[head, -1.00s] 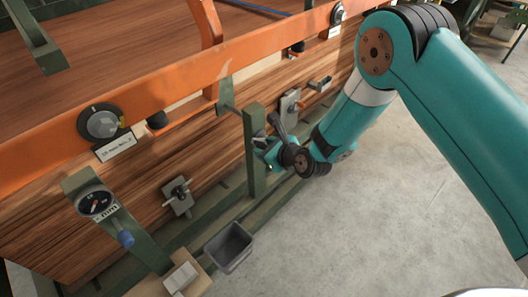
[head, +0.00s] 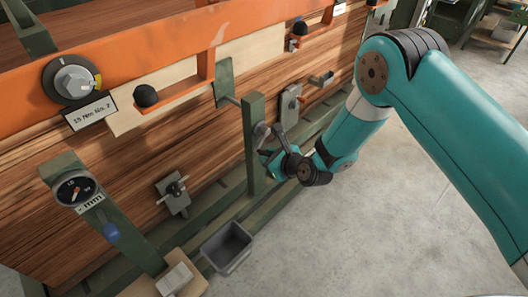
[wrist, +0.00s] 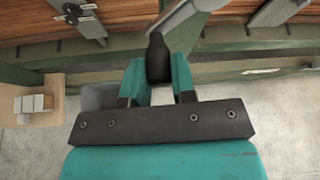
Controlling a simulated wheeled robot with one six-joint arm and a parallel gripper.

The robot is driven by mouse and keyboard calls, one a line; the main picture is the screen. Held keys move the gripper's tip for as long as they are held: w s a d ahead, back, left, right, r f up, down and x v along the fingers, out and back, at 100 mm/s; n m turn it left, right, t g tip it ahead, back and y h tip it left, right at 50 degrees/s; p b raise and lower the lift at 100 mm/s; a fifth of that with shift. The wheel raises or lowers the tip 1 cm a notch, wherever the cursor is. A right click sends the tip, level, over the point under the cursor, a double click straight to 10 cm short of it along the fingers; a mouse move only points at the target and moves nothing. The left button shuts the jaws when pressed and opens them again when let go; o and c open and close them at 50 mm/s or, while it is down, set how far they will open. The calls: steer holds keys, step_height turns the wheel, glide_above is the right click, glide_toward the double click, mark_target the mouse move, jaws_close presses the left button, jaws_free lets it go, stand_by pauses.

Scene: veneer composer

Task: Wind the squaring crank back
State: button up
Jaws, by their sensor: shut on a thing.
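The squaring crank (head: 278,134) is a grey arm on a shaft at the green upright post (head: 255,150) in front of the wood stack. My gripper (head: 268,158) is beside the post at the crank's free end. In the wrist view the black crank handle (wrist: 158,60) stands between the two teal fingers of my gripper (wrist: 159,80), which are shut on it. The grey crank arm (wrist: 188,18) runs from there up and right. The handle is mostly hidden by my gripper in the head view.
An orange beam (head: 130,62) with a dial (head: 72,80) and black knobs (head: 146,96) runs above the wood stack (head: 130,150). A gauge (head: 75,190) and grey bin (head: 228,246) are at the lower left. The concrete floor (head: 370,220) is clear on the right.

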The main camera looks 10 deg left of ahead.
steer(key=shift+w+d, duration=0.1)
steer(key=shift+w, duration=0.05)
steer(key=o, duration=0.6)
steer(key=shift+r+p, duration=0.1)
steer(key=shift+p, duration=0.25)
steer(key=shift+c, duration=0.2)
